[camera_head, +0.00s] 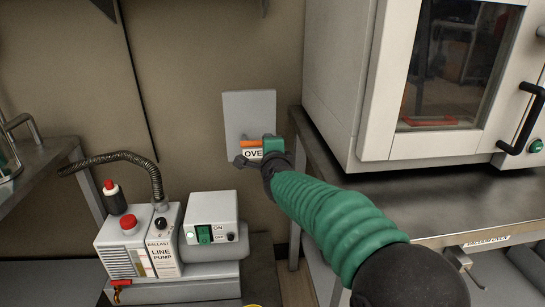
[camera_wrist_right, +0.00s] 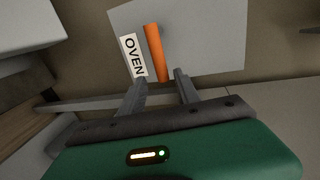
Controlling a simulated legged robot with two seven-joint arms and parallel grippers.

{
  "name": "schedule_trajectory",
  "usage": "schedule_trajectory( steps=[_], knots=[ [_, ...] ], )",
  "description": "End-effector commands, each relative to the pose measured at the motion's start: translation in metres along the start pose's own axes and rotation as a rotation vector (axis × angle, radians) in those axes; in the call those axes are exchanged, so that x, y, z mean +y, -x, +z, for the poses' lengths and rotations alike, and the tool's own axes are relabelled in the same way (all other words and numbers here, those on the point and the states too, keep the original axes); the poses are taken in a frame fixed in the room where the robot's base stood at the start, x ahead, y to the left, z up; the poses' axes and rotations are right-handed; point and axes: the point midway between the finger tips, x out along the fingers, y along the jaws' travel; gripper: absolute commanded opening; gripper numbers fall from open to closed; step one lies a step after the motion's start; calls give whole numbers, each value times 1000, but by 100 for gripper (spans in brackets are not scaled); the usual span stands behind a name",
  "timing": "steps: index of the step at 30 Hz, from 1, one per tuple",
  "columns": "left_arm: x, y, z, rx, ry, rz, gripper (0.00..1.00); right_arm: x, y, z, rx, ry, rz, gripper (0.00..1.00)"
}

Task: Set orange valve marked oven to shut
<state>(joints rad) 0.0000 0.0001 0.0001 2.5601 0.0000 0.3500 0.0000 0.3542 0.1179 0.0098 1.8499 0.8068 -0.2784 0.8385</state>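The orange valve handle (camera_wrist_right: 154,50) is a straight bar on a pale grey wall plate (camera_wrist_right: 205,35), with a white OVEN label (camera_wrist_right: 132,56) beside it. In the head view the handle (camera_head: 250,143) shows only partly above its label, on the wall plate (camera_head: 250,105). My right gripper (camera_wrist_right: 161,76) is open. Its two fingers stand apart, and the near end of the handle appears between their tips; I cannot tell whether they touch it. In the head view my right gripper (camera_head: 250,160) covers the lower part of the plate. My left gripper is not in view.
A white oven cabinet (camera_head: 345,90) with a glass door stands on a metal bench (camera_head: 450,190) at right, close to my right arm. A line pump (camera_head: 160,255) with a hose and switch box stands low at left. Another metal bench (camera_head: 40,160) is at far left.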

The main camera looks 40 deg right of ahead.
Motion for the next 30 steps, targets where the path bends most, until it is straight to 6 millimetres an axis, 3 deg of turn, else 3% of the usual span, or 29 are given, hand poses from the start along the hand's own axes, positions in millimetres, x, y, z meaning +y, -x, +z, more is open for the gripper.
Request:
schedule_trajectory(
  steps=[6, 13, 18, 30],
  knots=[
    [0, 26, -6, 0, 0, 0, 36, -7, 69, 1, -2, 0, 0, 39],
    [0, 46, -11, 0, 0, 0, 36, -3, 120, 0, -1, -1, 2, 39],
    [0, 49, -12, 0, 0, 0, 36, 1, 133, 0, 0, 0, 4, 39],
    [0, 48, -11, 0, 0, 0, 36, 2, 133, 0, 0, 0, 4, 39]
  ],
)
